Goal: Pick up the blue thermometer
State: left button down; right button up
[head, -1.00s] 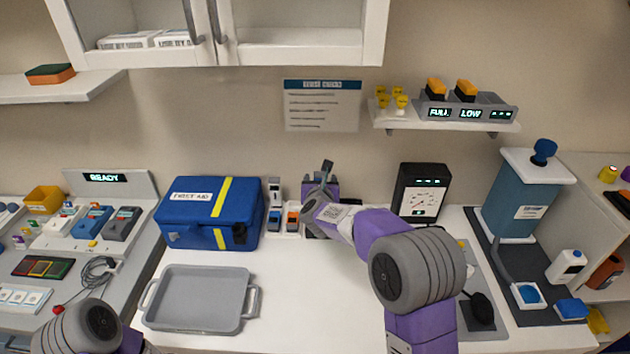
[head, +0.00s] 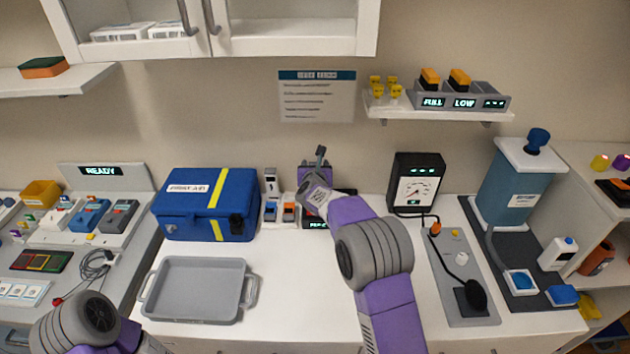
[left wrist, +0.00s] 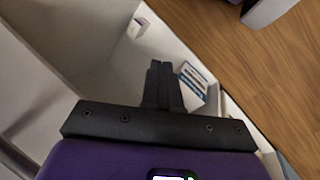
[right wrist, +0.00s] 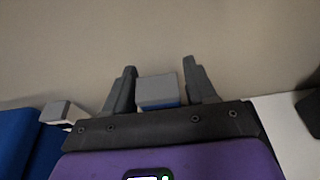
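My right gripper (right wrist: 160,78) is open, pointing at the back wall in the right wrist view. A device with a grey top and blue lower part, likely the blue thermometer (right wrist: 157,93), shows between its fingers; I cannot tell whether they touch it. In the head view my right gripper (head: 317,172) is at the back of the counter, and the hand and forearm hide that device. Beside it stands an upright grey-white device (head: 271,183), with small blue and orange parts below. My left gripper (left wrist: 160,82) is shut and empty, low at the left, outside the head view.
A blue first aid case (head: 190,205) stands left of the right gripper. A grey tray (head: 195,318) lies in front of it. A black gauge box (head: 416,165) stands to the right. A lit display (head: 317,224) sits below the hand. The front middle counter is clear.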

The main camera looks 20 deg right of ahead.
jog(key=c, duration=0.9)
jog(key=shift+r, duration=0.15)
